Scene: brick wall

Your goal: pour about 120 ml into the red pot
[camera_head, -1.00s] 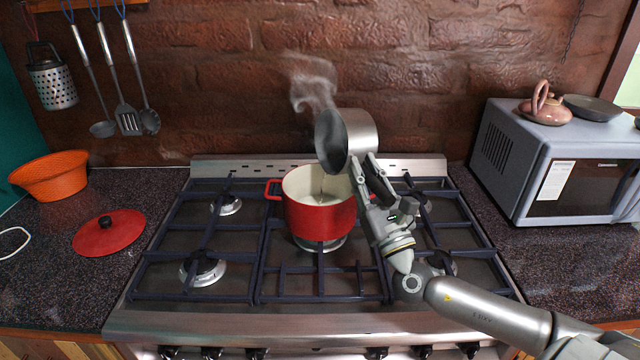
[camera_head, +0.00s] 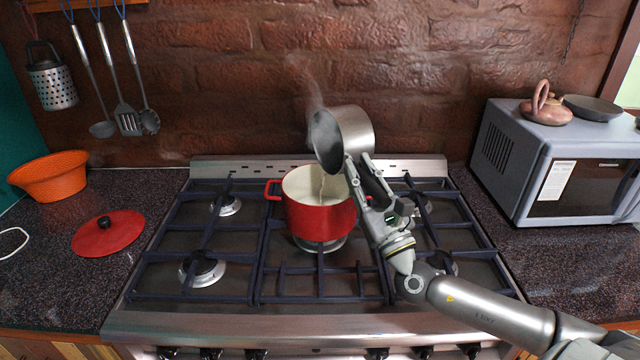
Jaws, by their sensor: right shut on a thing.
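The red pot (camera_head: 318,217) stands upright and uncovered on the middle burner of the stove, its pale inside showing. My right gripper (camera_head: 362,178) is shut on a metal saucepan (camera_head: 352,132) and holds it above the pot's right rear side. The saucepan is tipped to the left with its mouth toward the pot. A thin pale stream (camera_head: 322,183) falls from its lip into the pot. The liquid level in the pot is hard to see. Faint steam rises by the saucepan. My left gripper is not in view.
A red lid (camera_head: 108,235) and an orange basket (camera_head: 50,178) lie on the left counter. A microwave (camera_head: 560,170) with a pink teapot (camera_head: 546,108) and a dark pan (camera_head: 592,107) on it stands at right. The left burners are clear.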

